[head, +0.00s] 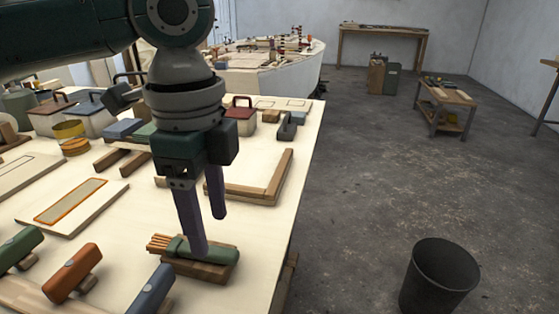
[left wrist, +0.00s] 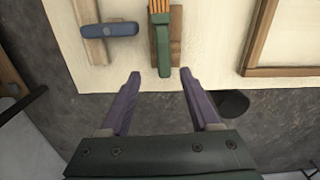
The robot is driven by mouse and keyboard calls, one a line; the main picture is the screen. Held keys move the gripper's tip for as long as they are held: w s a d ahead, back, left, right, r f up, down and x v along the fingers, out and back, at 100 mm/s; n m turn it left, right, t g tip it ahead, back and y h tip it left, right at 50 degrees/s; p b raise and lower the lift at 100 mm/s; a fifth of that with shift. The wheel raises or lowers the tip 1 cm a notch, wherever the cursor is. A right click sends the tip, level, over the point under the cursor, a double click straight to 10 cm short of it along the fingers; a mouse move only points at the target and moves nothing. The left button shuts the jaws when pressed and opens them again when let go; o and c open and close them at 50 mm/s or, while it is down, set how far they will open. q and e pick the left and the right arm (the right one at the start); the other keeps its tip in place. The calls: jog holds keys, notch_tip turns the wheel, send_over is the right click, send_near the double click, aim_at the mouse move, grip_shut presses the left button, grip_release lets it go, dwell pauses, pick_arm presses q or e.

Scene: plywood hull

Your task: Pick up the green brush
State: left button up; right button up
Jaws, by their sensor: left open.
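The green brush (head: 222,254) lies on a wooden block (head: 198,270) near the right edge of the pale workbench, its orange bristles toward the left. The brush also shows in the left wrist view (left wrist: 163,52) at the top centre, with its green end toward me. My left gripper (head: 208,232) is open and points down over the brush. In the head view one finger covers part of the brush. In the left wrist view the two fingers (left wrist: 160,74) are spread on either side of the brush's line, with nothing between them. My right gripper is not in view.
A blue-handled tool (head: 152,290) and an orange-handled tool (head: 73,271) lie left of the brush. A wooden frame (head: 262,190) lies behind it. A black bin (head: 439,279) stands on the open floor right of the bench.

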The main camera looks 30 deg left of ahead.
aim_at(216, 251)
pick_arm(q)
jog(key=f, duration=0.5)
jog(key=shift+w+a, duration=0.15)
jog(key=shift+w, duration=0.1)
jog(key=shift+r, duration=0.1)
grip_shut()
